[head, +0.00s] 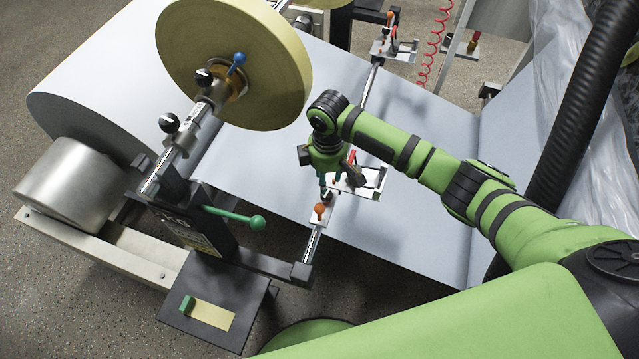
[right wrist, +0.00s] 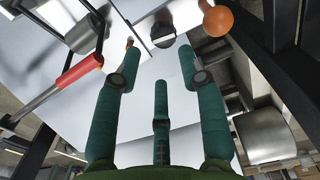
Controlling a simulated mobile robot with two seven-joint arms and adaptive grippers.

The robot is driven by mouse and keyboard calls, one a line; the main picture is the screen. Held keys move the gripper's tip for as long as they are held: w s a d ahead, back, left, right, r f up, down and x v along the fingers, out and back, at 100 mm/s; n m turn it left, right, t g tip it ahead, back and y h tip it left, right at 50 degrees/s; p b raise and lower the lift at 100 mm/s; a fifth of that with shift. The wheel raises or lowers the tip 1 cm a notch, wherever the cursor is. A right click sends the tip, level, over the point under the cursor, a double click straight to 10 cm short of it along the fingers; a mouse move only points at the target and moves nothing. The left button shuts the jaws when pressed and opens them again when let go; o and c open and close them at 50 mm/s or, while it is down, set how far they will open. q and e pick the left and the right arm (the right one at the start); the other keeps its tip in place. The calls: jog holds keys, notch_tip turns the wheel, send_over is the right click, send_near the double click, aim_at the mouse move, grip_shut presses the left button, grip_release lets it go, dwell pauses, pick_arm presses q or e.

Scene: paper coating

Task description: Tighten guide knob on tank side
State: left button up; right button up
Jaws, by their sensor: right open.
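My right gripper (head: 327,180) hangs fingers-down over the rail beside the grey-white web. In the right wrist view its three teal fingers (right wrist: 160,62) stand apart, with nothing between them. A dark round knob (right wrist: 163,36) lies past the fingertips, roughly centred between them, with a visible gap. An orange knob (head: 320,209) sits on a small plate on the rail, just below the gripper; an orange ball knob also shows upper right in the right wrist view (right wrist: 217,20). I cannot tell which knob is the tank-side guide knob. My left gripper is not in view.
A red lever on a bracket (head: 368,183) stands close right of the gripper; its red handle (right wrist: 80,71) shows at left in the wrist view. A yellowish roll (head: 230,65), a green-handled lever (head: 257,222) and a metal roller (head: 72,185) stand left. A black hose (head: 580,110) is at right.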

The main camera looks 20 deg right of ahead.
aim_at(327, 194)
jog(key=shift+s+f, duration=0.3)
jog(key=shift+f, duration=0.25)
jog(key=shift+s+f, duration=0.3)
jog(key=shift+f, duration=0.25)
notch_tip(327, 194, down, 3)
jog(key=shift+w+f, duration=0.15)
jog(key=shift+f, duration=0.15)
jog(key=c, duration=0.7)
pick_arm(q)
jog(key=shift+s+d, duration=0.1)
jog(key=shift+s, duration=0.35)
pick_arm(e)
grip_shut()
